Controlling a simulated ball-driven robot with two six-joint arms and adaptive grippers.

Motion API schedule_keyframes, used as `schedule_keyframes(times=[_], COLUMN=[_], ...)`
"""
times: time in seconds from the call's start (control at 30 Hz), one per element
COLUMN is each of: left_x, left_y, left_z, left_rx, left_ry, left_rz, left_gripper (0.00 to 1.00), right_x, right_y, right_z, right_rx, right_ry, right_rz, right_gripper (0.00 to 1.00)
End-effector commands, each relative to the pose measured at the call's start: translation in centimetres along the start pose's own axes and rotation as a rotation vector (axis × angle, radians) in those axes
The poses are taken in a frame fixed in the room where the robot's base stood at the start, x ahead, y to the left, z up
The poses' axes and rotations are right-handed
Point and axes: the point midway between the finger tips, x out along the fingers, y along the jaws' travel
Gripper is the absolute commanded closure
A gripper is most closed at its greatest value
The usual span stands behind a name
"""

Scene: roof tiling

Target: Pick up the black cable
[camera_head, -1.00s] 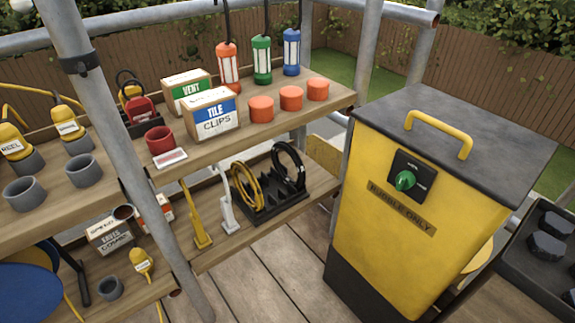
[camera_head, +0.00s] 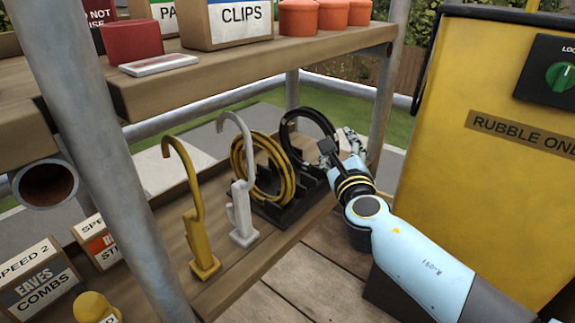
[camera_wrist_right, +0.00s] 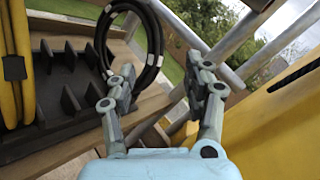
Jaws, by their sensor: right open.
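The black cable (camera_head: 296,121) is a coiled loop standing upright in the right end of a black slotted rack (camera_head: 284,211) on the lower shelf. My right gripper (camera_head: 345,142) is beside the coil, on its right, and partly hidden by its own wrist. In the right wrist view the black cable (camera_wrist_right: 157,52) is just ahead and left of my open right gripper (camera_wrist_right: 165,88). The space between the fingers looks empty. The left gripper is out of view.
A yellow cable coil (camera_head: 237,165) stands in the same rack, left of the black one. A white hook stand (camera_head: 242,215) and a yellow hook stand (camera_head: 202,250) are further left. The upper shelf (camera_head: 230,75) overhangs. A yellow rubble bin (camera_head: 480,170) is close on the right.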

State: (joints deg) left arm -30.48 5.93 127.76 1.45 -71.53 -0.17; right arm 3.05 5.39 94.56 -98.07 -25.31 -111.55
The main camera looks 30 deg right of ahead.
Motion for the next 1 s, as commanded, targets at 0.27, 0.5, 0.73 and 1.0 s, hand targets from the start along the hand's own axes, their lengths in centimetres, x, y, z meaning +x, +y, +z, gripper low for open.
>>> schedule_keyframes(times=[0.27,0.5,0.73,1.0], left_x=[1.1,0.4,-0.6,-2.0], left_y=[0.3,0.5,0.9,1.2], left_z=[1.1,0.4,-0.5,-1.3], left_rx=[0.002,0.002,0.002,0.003], left_ry=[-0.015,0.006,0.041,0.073], left_rz=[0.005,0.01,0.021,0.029], left_gripper=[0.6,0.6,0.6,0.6], right_x=[2.8,5.8,8.7,11.2], right_y=[1.0,1.0,1.4,1.3], right_z=[-1.0,-1.1,-1.3,-1.1], right_rx=[0.002,0.003,0.002,0.003], right_ry=[-0.001,0.002,0.003,0.003], right_rz=[0.0,0.002,0.002,0.003], right_gripper=[0.48,0.48,0.48,0.48])
